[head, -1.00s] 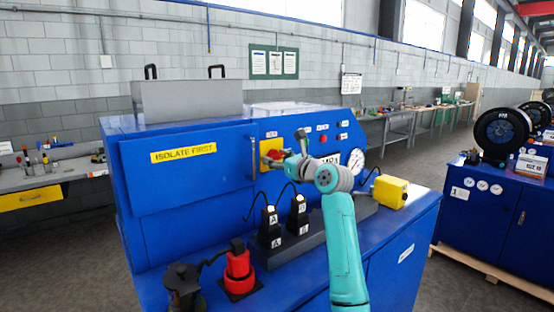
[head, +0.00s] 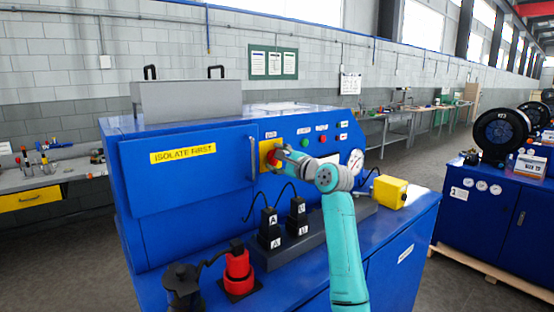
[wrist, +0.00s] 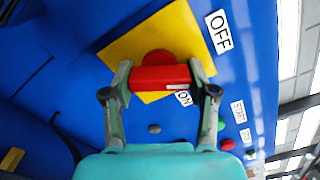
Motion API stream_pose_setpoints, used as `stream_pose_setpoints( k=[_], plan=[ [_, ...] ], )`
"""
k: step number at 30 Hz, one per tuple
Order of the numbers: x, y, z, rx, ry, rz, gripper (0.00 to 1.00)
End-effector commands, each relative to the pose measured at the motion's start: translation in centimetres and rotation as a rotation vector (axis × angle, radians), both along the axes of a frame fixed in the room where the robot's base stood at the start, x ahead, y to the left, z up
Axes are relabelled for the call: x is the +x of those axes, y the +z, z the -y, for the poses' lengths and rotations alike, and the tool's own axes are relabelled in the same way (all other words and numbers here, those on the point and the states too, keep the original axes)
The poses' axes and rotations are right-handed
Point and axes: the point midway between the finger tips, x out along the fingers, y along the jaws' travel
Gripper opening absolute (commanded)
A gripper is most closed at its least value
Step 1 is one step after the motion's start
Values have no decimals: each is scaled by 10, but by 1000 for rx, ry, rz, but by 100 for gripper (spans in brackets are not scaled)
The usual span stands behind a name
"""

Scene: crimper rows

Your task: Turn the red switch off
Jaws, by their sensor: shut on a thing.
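The red switch (wrist: 160,77) is a rotary handle on a yellow plate (wrist: 177,26), fixed to the blue machine's front. It also shows in the head view (head: 267,152), partly hidden by my gripper. My gripper (wrist: 161,80) is shut on the red handle, one finger at each end of it. In the wrist view a white mark on the handle lies beside the ON label (wrist: 184,98). The OFF label (wrist: 219,31) is farther off, past the plate's edge.
Several small buttons, including a green one (head: 305,143), sit right of the switch near a gauge (head: 355,161). Black plugs (head: 269,222), a red connector (head: 238,266) and a yellow box (head: 388,191) stand on the ledge below. A door handle (head: 253,157) is close on the left.

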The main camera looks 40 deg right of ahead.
Motion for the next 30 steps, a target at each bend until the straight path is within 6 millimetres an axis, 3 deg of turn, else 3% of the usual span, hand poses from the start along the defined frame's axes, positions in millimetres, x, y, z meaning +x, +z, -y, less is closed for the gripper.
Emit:
stream_pose_setpoints(
  k=[15,30],
  plan=[
    [0,0,0,-403,0,11,23],
    [0,0,0,-524,2,14,23]
  ],
)
